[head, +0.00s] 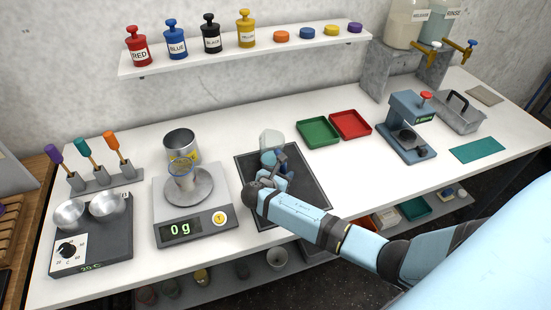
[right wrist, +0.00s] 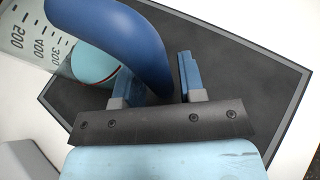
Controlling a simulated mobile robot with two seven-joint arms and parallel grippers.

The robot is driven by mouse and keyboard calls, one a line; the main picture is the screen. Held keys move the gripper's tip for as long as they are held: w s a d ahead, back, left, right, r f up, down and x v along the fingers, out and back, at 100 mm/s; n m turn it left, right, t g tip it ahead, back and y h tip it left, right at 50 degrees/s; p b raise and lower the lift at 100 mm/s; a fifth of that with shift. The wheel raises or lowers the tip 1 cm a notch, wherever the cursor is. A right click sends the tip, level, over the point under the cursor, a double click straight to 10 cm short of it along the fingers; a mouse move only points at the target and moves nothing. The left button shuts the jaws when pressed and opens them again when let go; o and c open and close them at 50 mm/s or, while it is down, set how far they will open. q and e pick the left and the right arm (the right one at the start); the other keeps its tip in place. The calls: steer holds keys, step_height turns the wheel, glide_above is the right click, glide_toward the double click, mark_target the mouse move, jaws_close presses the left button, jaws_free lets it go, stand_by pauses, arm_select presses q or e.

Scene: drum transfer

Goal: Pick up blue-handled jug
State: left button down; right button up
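The jug (head: 268,138) is clear with printed measuring marks and stands on the dark mat in the head view, partly hidden by my right gripper. In the right wrist view the jug (right wrist: 38,45) is at the upper left, with something teal in its lower part. Its thick blue handle (right wrist: 125,35) curves down between the fingers. My right gripper (head: 270,174) is open; in the right wrist view its fingers (right wrist: 157,85) lie on either side of the handle, with a visible gap to the right finger. My left gripper is not in view.
The dark mat (head: 309,184) lies mid-table. A scale (head: 222,222) with a filled cup is to its left, beside a metal can (head: 180,145). Green (head: 317,131) and red (head: 350,125) trays lie behind right. A shelf (head: 190,55) with bottles runs along the wall.

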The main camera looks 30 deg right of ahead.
jaws_close()
steer(key=shift+r, duration=0.1)
